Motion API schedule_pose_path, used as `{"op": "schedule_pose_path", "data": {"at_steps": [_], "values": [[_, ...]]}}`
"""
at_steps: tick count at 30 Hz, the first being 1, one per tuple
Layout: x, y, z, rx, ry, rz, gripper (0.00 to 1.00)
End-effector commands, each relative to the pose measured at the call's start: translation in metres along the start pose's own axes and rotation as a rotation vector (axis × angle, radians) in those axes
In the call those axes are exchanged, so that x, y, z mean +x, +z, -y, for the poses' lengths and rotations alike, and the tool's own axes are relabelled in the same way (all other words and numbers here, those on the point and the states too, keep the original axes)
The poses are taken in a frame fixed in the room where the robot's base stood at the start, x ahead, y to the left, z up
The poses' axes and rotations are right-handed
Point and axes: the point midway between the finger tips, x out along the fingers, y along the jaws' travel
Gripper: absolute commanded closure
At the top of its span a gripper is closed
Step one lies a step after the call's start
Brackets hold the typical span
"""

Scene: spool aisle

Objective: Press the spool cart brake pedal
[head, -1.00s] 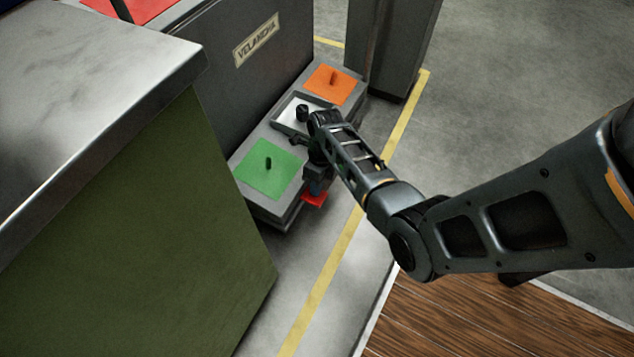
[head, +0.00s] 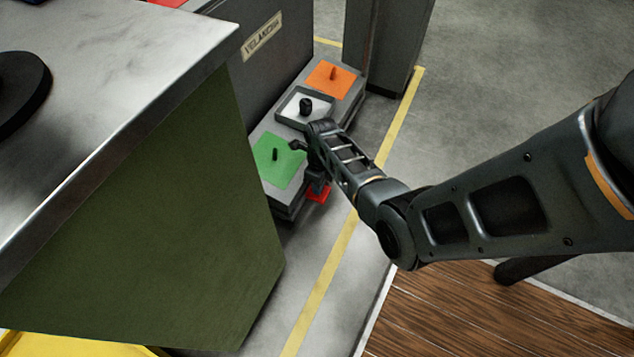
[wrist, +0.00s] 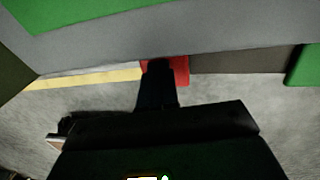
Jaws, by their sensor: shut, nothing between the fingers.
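A small red pedal (head: 319,196) sticks out low on the side of the long grey cart base (head: 294,203), near the floor. It also shows in the wrist view (wrist: 181,68), partly behind my fingers. My gripper (head: 317,187) points down at the pedal and covers part of it in the head view. In the wrist view my dark fingers (wrist: 158,68) are together, with nothing between them, and overlap the left part of the red. I cannot tell whether they touch it or whether it is pressed down.
The base top carries a green square (head: 277,160), a white tray (head: 292,107) with a black knob, and an orange square (head: 331,79). A metal-topped green counter (head: 170,200) stands at the left. A grey post (head: 385,45) stands behind.

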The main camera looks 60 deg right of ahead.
Motion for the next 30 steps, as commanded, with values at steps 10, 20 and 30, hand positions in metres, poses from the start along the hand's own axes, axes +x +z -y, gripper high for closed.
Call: {"op": "schedule_pose_path", "data": {"at_steps": [10, 20, 30], "values": [[0.015, 0.000, -0.005, 0.000, 0.000, -0.001, 1.00], [0.020, -0.001, -0.006, -0.002, 0.002, 0.000, 1.00], [0.019, -0.001, -0.007, -0.003, 0.003, 0.000, 1.00]]}}
